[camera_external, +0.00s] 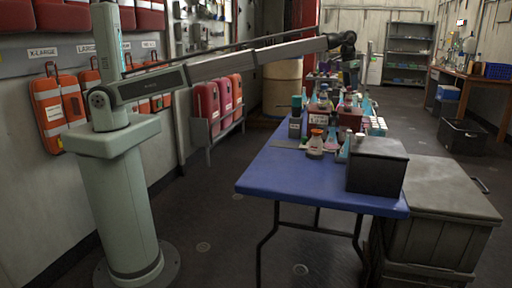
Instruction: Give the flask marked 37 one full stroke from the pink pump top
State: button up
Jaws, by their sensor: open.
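My gripper (352,82) hangs at the end of the outstretched arm, above the far part of the blue table (290,178). It is open and small in this view, and nothing shows between its fingers. Several small flasks and bottles stand crowded on the table below and around it. One squat flask with an orange top (316,145) stands near the front of the group. A pale blue conical flask (344,148) stands to its right. The number 37 cannot be read on any flask. I cannot tell which item is the pink pump top.
A dark box (377,168) stands at the table's near right. A dark teal-topped bottle (296,118) stands at the left of the group. The table's near left part is clear. A large grey crate (440,215) stands right of the table.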

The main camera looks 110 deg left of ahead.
jog(key=shift+r, duration=3.3)
